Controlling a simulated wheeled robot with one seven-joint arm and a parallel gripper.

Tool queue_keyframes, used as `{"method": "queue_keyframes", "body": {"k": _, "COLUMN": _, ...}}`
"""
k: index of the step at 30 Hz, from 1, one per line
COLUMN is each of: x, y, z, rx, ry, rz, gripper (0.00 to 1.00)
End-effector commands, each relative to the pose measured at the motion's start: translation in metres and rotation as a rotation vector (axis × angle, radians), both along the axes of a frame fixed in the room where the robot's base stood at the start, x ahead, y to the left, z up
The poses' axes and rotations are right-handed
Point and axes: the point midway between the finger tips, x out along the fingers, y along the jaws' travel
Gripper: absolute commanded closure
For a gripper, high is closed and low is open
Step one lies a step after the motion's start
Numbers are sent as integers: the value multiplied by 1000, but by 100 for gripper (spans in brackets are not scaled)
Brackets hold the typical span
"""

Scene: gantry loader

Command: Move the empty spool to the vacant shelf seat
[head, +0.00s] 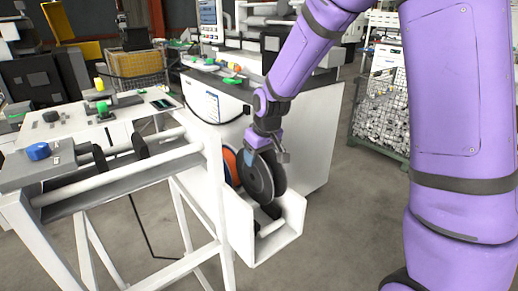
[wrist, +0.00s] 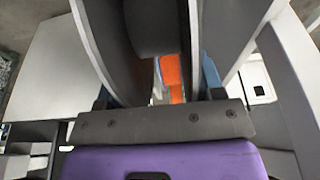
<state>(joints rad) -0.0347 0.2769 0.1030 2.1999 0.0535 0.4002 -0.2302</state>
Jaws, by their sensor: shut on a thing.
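The empty spool (head: 258,181), with dark grey flanges and a bare dark core, is upright in my gripper (head: 266,157) at the right end of the white frame. The wrist view shows its two flanges (wrist: 112,48) and its core (wrist: 150,28) close up. My gripper is shut on the spool from above. An orange spool (head: 231,167) stands just left of it, partly hidden. A white open-topped tray (head: 281,240) with dark supports (head: 268,225) lies below the spool. I cannot tell whether the spool touches these supports. Which place is the vacant shelf seat is unclear.
White rails (head: 120,177) with black blocks (head: 140,146) run left from the tray. A blue knob (head: 38,151) sits at their left end. A white cabinet (head: 305,140) stands close behind the spool. A wire basket (head: 380,115) is at right. Floor (head: 345,220) right of the tray is clear.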

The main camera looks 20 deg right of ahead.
Motion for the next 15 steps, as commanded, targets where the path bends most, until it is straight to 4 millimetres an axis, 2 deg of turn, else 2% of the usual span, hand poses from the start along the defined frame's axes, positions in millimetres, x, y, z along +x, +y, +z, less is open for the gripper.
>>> {"method": "queue_keyframes", "body": {"k": 15, "x": 0, "y": 0, "z": -43, "rx": 1, "ry": 1, "rz": 0, "gripper": 100}}
